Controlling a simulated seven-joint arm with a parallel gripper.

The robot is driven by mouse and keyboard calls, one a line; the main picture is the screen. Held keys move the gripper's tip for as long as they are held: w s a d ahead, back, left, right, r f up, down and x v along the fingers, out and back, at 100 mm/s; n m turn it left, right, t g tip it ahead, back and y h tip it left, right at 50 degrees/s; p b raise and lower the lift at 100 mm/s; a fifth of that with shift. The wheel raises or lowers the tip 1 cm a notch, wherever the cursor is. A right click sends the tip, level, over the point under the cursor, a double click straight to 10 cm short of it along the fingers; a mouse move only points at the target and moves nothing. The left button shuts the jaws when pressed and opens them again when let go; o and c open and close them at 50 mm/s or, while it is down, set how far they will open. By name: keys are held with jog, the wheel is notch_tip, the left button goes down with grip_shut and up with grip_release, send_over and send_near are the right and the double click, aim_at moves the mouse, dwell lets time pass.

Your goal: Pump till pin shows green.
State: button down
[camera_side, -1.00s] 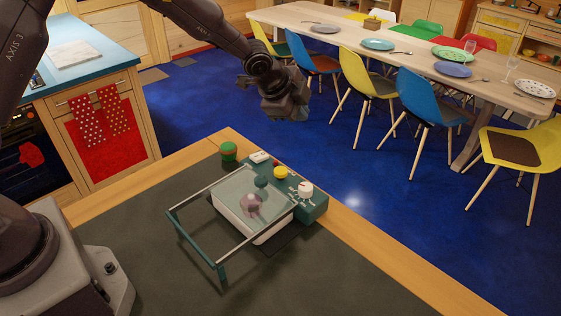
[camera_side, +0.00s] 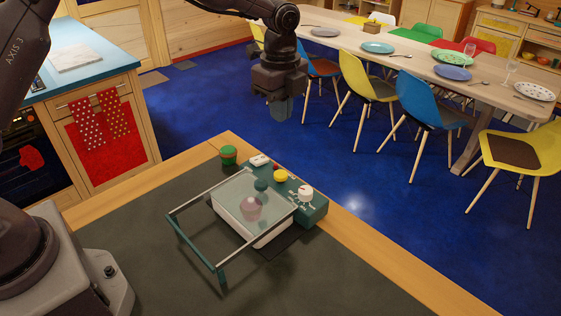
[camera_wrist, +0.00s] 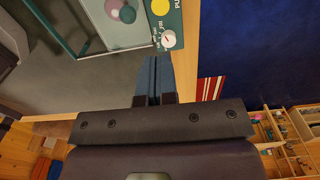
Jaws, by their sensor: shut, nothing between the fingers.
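The pump device stands on the dark mat. It has a clear-lidded white box (camera_side: 228,212) with a pinkish round thing (camera_side: 250,208) inside, and a green control panel (camera_side: 316,210). On the panel are a yellow button (camera_side: 280,176) and a white dial (camera_side: 305,193) with a red mark; the dial also shows in the wrist view (camera_wrist: 168,40). A teal-and-grey frame handle (camera_side: 220,268) extends toward the front. I cannot make out a green pin. My gripper (camera_side: 282,112) is shut and empty, pointing down, above and behind the device, apart from it.
A green round jar (camera_side: 229,154) and a small white item (camera_side: 259,160) stand by the device. The wooden table edge (camera_side: 370,250) runs along the right. The front of the dark mat (camera_side: 150,240) is clear. Chairs and a dining table (camera_side: 400,55) stand behind.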

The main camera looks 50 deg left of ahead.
aim_at(280, 174)
notch_tip(280, 174, down, 14)
dwell(0.6)
jog(key=shift+f, duration=1.05)
notch_tip(280, 174, up, 14)
jog(key=shift+r, duration=0.25)
dwell(0.5)
